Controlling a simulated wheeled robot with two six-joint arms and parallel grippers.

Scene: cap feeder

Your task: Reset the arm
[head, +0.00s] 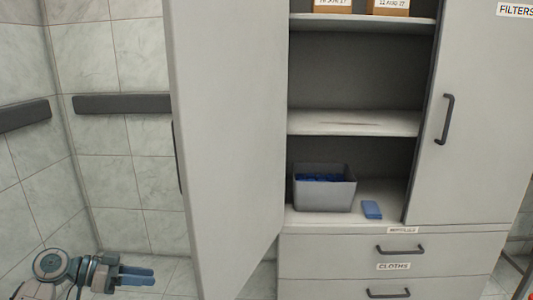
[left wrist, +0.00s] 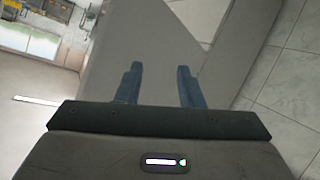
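My left gripper (head: 150,276) is low at the left in the head view, in front of the tiled wall and left of the open cabinet door. Its two blue fingers also show in the left wrist view (left wrist: 160,68). They stand apart with nothing between them, so it is open and empty. My right gripper is not in view.
The open cabinet door (head: 228,130) stands between my left gripper and the shelves. A grey bin (head: 324,195) with blue things inside sits on the bottom shelf, beside a blue block (head: 372,210). Labelled drawers (head: 340,247) are below. The right door (head: 480,120) is shut.

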